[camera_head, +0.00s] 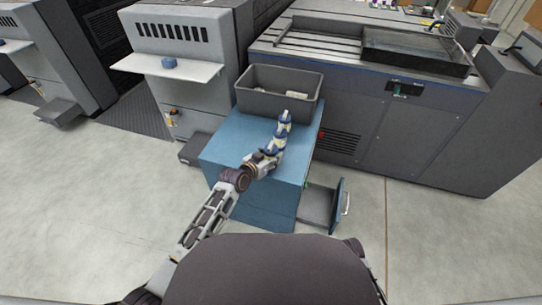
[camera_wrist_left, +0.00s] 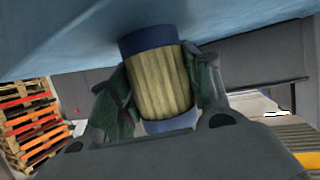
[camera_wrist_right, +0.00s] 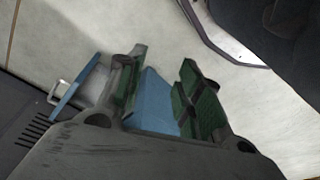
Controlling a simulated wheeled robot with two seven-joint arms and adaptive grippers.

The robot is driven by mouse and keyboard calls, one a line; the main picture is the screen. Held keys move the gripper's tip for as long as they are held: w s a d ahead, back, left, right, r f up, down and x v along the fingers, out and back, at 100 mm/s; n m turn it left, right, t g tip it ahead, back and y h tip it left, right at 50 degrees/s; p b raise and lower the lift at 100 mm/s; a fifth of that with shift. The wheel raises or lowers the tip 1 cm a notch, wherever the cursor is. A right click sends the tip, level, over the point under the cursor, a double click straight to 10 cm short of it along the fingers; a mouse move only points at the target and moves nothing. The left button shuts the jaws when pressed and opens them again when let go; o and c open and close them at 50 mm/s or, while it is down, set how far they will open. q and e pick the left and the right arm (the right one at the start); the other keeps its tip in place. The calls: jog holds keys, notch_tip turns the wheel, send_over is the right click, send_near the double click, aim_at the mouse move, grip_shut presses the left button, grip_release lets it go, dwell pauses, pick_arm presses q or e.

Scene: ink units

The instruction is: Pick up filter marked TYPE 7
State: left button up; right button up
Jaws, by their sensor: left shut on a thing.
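In the left wrist view a pleated cream filter (camera_wrist_left: 159,85) with dark blue end caps sits between the fingers of my left gripper (camera_wrist_left: 160,88), which is shut on it. No mark is readable on the filter.
A grey bin (camera_head: 262,100) with pale pieces inside stands at the cabinet's back edge. An open drawer (camera_head: 320,207) juts out from the cabinet's right side. Large grey machines (camera_head: 420,135) stand behind. The floor (camera_head: 90,190) at the left is clear.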

aim_at(270, 145)
pick_arm(q)
jog(key=shift+r, duration=0.1)
